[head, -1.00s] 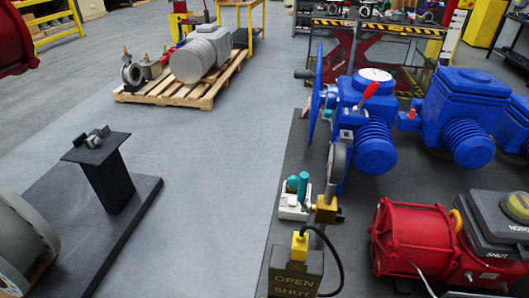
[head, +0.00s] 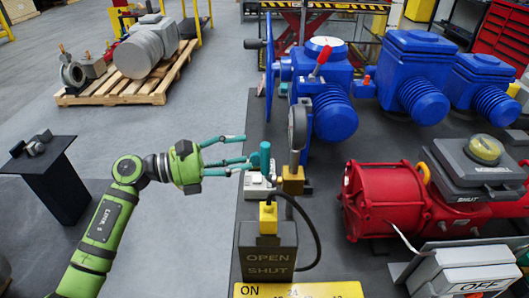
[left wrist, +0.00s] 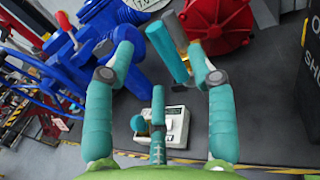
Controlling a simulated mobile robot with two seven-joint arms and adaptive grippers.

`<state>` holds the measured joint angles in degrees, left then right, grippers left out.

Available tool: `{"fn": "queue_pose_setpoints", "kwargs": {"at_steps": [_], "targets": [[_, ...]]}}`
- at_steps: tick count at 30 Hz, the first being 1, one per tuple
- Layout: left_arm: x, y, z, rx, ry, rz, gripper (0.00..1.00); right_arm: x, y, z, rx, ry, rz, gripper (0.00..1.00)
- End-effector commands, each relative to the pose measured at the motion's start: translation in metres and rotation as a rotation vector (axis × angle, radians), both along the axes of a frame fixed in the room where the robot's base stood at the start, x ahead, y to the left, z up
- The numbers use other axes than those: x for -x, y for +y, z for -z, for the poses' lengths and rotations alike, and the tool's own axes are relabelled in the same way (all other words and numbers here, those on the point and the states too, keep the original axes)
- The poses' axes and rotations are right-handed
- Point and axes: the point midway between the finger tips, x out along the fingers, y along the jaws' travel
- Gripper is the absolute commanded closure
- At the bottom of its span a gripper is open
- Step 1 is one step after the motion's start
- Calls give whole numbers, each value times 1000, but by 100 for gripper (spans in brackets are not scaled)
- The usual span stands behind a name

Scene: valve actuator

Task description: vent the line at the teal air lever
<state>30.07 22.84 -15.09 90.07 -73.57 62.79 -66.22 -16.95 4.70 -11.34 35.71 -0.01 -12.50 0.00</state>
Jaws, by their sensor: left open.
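The teal air lever shows as an upright teal grip (head: 265,156) by the brass block in the head view. In the left wrist view the teal grip (left wrist: 167,54) appears between and beyond the two outer fingertips. A white box (left wrist: 172,128) with a small round teal knob (left wrist: 140,123) lies below it. My left gripper (head: 247,153) is open, with teal fingers pointing right at the lever. The fingertips are very close to it; I cannot tell whether they touch. The gripper also shows in the left wrist view (left wrist: 160,62), with nothing held. My right gripper is out of view.
An OPEN/SHUT box (head: 268,250) with a black cable is in front. Blue actuators (head: 334,110) and a red actuator (head: 385,200) crowd the right.

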Motion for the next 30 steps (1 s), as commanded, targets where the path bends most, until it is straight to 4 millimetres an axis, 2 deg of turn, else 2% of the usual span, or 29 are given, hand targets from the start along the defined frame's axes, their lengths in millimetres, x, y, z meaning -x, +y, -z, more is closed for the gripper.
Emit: {"fn": "queue_pose_setpoints", "kwargs": {"at_steps": [3,10,15,22,23,24,27,30], "targets": [[-4,-19,-6,7,4,3,44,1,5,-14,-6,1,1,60],[-13,-50,-5,9,8,0,44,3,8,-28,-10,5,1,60],[-16,-60,-2,8,8,-1,44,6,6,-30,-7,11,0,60],[-16,-61,0,8,8,-2,44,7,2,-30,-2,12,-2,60],[-16,-61,0,8,8,-2,48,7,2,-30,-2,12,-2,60],[-16,-60,0,8,8,-2,64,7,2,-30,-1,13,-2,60],[-16,-60,-1,8,8,-2,100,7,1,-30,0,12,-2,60],[-16,-60,0,9,9,-2,100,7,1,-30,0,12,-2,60]]}}
